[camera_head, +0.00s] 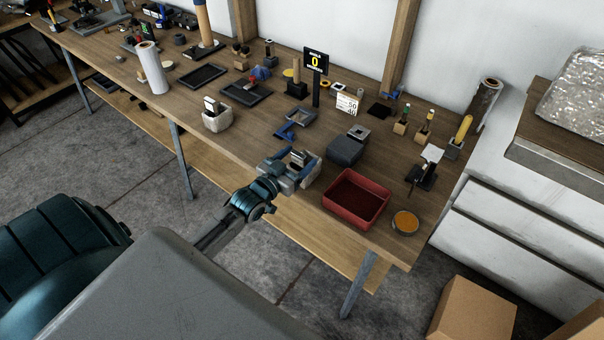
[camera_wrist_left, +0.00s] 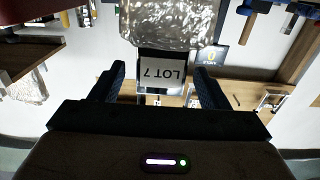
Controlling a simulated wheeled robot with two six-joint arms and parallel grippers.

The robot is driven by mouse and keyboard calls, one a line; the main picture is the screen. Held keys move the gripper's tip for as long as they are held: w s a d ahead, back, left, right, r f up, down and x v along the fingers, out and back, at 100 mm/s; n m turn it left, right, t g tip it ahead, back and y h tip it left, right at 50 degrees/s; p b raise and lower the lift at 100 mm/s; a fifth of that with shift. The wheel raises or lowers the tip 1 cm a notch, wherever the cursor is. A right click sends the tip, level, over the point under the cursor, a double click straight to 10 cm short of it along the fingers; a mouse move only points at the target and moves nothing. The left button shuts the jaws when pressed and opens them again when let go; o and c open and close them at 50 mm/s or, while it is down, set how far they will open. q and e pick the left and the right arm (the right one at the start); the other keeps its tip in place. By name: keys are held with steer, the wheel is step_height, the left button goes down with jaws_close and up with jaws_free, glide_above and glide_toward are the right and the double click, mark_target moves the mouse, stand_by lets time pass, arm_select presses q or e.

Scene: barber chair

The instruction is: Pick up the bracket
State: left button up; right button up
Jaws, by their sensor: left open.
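My left gripper (camera_head: 290,164) is open over the front edge of the workbench, in the middle of the head view. A pale bag-like object (camera_head: 310,171) is right beside or behind its fingers. In the left wrist view, the gripper (camera_wrist_left: 160,88) has its two dark blue fingers apart, with a white "LOT 7" label (camera_wrist_left: 163,70) showing upside down between them. A shiny clear wrap adjoins this label. A small blue angled piece (camera_head: 287,131) lies on the bench beyond the gripper; I cannot tell for certain that it is the bracket. My right gripper is not in view.
A red bin (camera_head: 357,197) and a dark grey box (camera_head: 346,149) stand to the gripper's right. An orange-filled round dish (camera_head: 405,222) is near the bench corner. A black sign post (camera_head: 316,78) stands farther back. Black trays lie farther left.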

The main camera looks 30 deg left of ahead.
arm_select(q)
steer(key=w+b, duration=0.2)
steer(key=w, duration=0.1)
steer(key=shift+f, duration=0.3)
steer(key=shift+w+d+r, duration=0.1)
steer(key=shift+w+r, duration=0.05)
steer(key=shift+w, duration=0.05)
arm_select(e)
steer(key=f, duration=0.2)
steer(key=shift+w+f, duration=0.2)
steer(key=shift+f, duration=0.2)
arm_select(q)
jaws_close()
